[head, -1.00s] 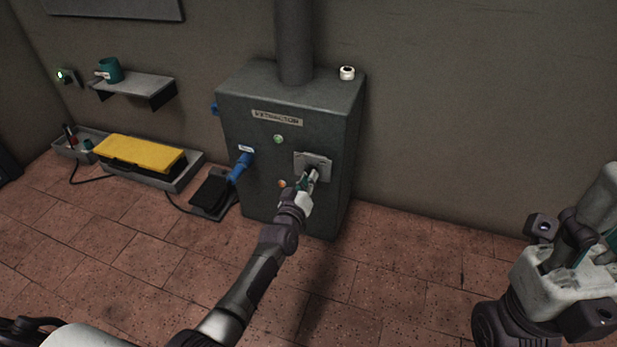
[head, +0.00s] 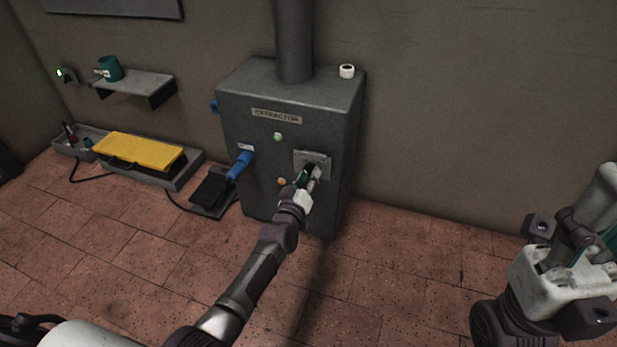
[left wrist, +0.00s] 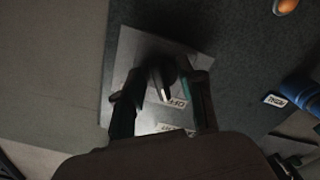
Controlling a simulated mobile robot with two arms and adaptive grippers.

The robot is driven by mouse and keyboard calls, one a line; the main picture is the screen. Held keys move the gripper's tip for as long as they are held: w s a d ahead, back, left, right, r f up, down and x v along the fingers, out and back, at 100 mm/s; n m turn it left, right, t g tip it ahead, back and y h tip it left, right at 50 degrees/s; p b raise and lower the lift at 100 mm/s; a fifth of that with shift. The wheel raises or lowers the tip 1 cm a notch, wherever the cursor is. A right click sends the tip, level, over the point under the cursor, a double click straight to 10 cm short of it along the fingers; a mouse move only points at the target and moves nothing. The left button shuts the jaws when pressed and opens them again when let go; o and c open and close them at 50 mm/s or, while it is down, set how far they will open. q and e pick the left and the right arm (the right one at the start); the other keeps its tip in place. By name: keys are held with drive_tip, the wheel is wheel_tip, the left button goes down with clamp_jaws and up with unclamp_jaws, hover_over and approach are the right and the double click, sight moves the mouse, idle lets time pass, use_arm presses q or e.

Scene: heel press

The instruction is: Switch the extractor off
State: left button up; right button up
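The extractor (head: 240,110) is a dark grey cabinet against the wall, with a pipe on top. A small green lamp (head: 278,137) on its front looks lit. A light metal switch plate (head: 324,158) sits on the right of its front. In the left wrist view the plate (left wrist: 120,75) carries a dark knob (left wrist: 167,80) and an OFF label (left wrist: 178,103). My left gripper (head: 308,174) is at the plate; its fingers (left wrist: 165,100) stand apart on either side of the knob. Contact is unclear. My right arm is at the right edge; its finger state is unclear.
An orange button (head: 282,182) is low on the cabinet front. A blue plug (head: 240,166) and black pedal (head: 209,190) are at its left. A yellow-topped case (head: 140,150) and a shelf (head: 140,83) stand further left. A white roll (head: 347,72) sits on the cabinet.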

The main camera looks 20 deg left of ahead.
use_arm(q)
drive_tip(key=s, duration=1.2)
drive_tip(key=shift+a, duration=0.2)
